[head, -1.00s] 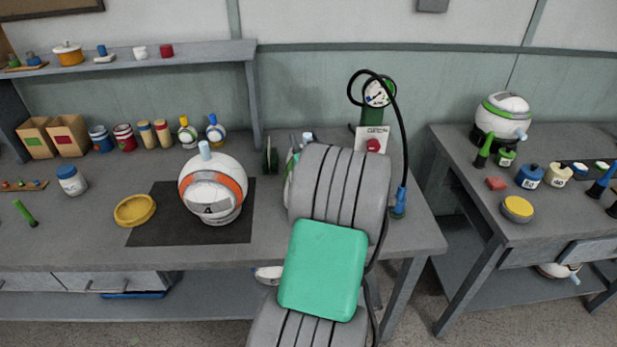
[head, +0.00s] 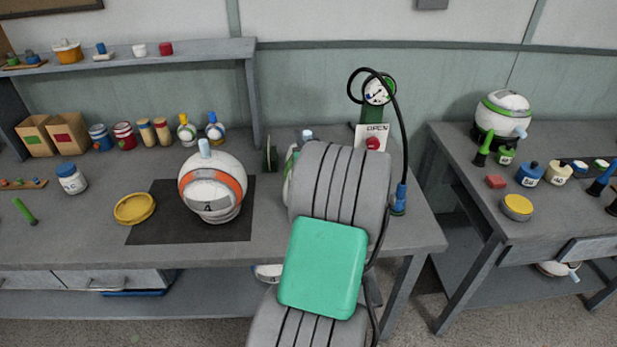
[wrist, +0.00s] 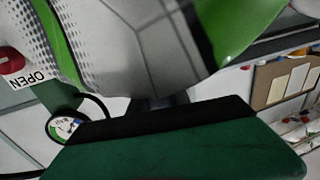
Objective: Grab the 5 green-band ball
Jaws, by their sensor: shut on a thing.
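The green-band ball (wrist: 150,45) fills the top of the wrist view, white and grey with bright green bands; no number shows on the part in sight. In the head view only a sliver of the ball (head: 289,180) shows left of my arm, with a pale blue stem above it. My gripper (wrist: 165,103) is shut on the ball. One dark green finger with a black edge lies along the bottom of the wrist view, and the other finger is not visible there. My arm hides most of the grip in the head view.
An orange-band ball (head: 212,188) sits on a dark mat (head: 150,228), beside a yellow dish (head: 134,208). A gauge (head: 377,91) with a black hose and an OPEN sign (head: 371,131) stand behind my arm. Another green-band ball (head: 505,116) is on the right table (head: 455,170).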

